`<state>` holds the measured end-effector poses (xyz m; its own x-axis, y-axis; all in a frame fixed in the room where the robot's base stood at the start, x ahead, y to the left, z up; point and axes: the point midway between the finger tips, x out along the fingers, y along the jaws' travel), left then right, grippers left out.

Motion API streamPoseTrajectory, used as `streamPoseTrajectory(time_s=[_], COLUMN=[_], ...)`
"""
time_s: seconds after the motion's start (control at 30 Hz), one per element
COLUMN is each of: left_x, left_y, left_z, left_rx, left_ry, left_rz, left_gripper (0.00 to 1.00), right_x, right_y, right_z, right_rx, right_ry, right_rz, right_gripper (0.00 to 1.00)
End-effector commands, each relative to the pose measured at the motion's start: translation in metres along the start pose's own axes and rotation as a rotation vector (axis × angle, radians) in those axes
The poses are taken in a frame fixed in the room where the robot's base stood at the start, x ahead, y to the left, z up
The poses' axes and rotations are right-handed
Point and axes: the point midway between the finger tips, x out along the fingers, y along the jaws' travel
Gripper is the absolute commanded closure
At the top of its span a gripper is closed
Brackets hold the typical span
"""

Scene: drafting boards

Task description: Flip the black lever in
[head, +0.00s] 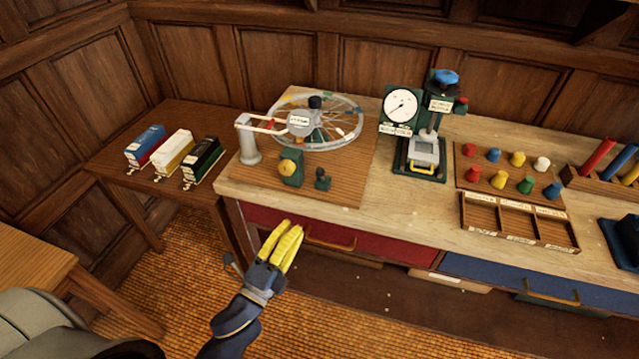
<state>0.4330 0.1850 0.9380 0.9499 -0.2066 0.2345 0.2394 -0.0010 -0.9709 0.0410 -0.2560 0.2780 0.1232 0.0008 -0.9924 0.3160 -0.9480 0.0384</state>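Three small boxes stand in a row on the dark side table at the left: a blue one (146,143), a white one (173,150) and a black one (203,159). Each has a small pale metal part low on its front; the one on the black box (188,184) is too small to tell whether it is a lever or how it is set. My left gripper (288,233), with yellow fingers, is in front of the workbench, right of and nearer than the boxes. Its fingers lie close together, and I see nothing held. My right gripper is out of view.
The workbench (440,205) carries a spoked wheel (335,108) on a board, a gauge press (425,150), coloured pegs (517,160) and a divided tray (520,222). Red (300,228) and blue (490,277) drawers face front. The side table (120,165) is clear left of the boxes.

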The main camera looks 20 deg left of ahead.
Motion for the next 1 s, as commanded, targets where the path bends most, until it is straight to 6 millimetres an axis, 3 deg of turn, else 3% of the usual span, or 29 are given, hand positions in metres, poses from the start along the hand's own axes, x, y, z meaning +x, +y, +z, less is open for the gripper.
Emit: streamPoseTrajectory(time_s=[0.3, 0.47, 1.0], left_x=[0.001, 0.012, 0.095], left_y=[0.000, 0.000, 0.000], left_z=[0.000, 0.000, 0.000], left_rx=[-0.002, -0.002, -0.003], left_ry=[0.000, 0.001, 0.001], left_rz=[0.001, -0.001, -0.001], left_gripper=[1.00, 1.00, 1.00], right_x=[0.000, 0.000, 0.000], right_y=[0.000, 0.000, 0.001], right_z=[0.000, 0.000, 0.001], right_rx=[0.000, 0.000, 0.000], right_ry=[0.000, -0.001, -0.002], right_rz=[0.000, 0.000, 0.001], right_gripper=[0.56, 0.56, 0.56])
